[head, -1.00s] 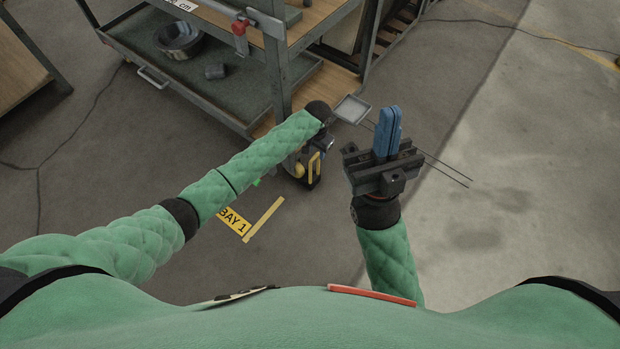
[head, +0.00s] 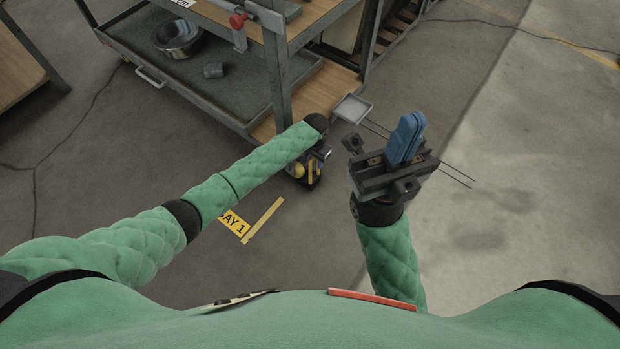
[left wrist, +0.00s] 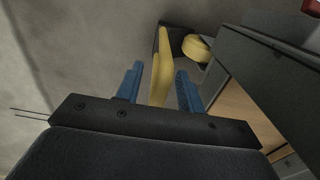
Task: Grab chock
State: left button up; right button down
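A yellow-and-black object, which looks like the chock (head: 300,172), is low beside the cart's corner in the head view, partly hidden by my left wrist. In the left wrist view, an upright yellow piece (left wrist: 160,68) stands between the two blue fingers of my left gripper (left wrist: 158,88). Gaps show on both sides of it, so the gripper is open around it and not clamped. A rounded yellow part (left wrist: 196,47) and a dark block are just beyond it. My right gripper (head: 407,138) is held up with its blue fingers together and nothing visible between them.
A metal cart (head: 225,117) with shelves stands close beside my left gripper. Its lower shelf holds a round metal part (head: 178,38) and a small grey cylinder (head: 213,71). A yellow BAY 1 floor label (head: 234,224) lies nearby. The floor on the right is clear.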

pick_arm(q)
jog(key=shift+r, duration=0.1)
grip_shut()
jog(key=shift+w, duration=0.1)
dwell(1.1)
